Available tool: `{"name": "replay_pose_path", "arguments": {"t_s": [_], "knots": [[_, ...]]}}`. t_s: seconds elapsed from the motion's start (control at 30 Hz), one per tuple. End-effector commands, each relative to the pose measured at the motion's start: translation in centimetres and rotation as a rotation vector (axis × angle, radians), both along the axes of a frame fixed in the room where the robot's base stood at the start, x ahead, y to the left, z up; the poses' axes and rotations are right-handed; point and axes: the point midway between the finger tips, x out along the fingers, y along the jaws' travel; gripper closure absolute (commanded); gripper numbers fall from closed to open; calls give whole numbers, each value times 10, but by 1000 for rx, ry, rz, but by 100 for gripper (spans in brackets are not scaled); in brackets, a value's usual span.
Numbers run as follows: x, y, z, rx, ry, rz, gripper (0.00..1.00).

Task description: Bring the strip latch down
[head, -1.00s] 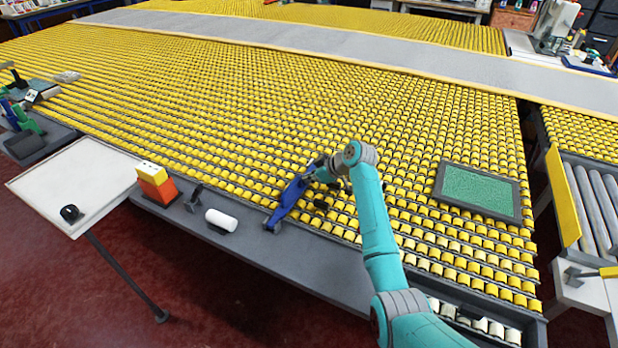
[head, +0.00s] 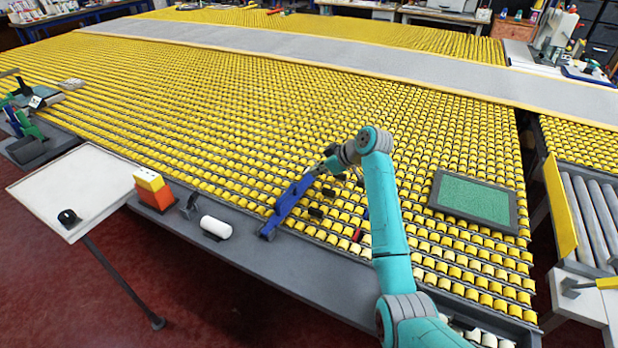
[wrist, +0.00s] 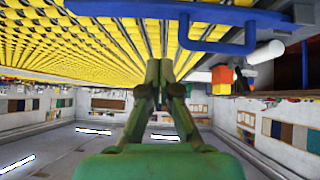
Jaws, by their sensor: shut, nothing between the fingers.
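The strip latch appears to be the blue bar (head: 290,203) at the front edge of the roller table. It runs at a slant from the grey front rail toward my gripper. In the wrist view its blue body (wrist: 265,18) crosses the top right, with a blue loop handle (wrist: 215,47) hanging off it. My gripper (head: 325,166) is at the bar's far end in the head view. In the wrist view its green fingers (wrist: 160,68) are together and empty, just below and left of the handle, apart from it in the picture. The fingertips are hard to make out in the head view.
A white roll (head: 216,227) and an orange and yellow block (head: 153,190) are on the grey front rail, left of the bar. A green pad in a dark frame (head: 474,200) lies on the rollers to the right. A white side table (head: 85,180) stands at left.

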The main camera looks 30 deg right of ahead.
Motion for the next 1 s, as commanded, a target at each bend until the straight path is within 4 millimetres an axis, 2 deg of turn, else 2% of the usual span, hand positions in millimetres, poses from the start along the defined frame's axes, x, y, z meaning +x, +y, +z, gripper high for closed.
{"name": "replay_pose_path", "arguments": {"t_s": [0.1,0.3,1.0], "knots": [[-11,-9,14,0,-2,-1,100],[-20,-16,26,-1,0,-1,100],[-21,-17,26,16,-4,-29,100]]}}
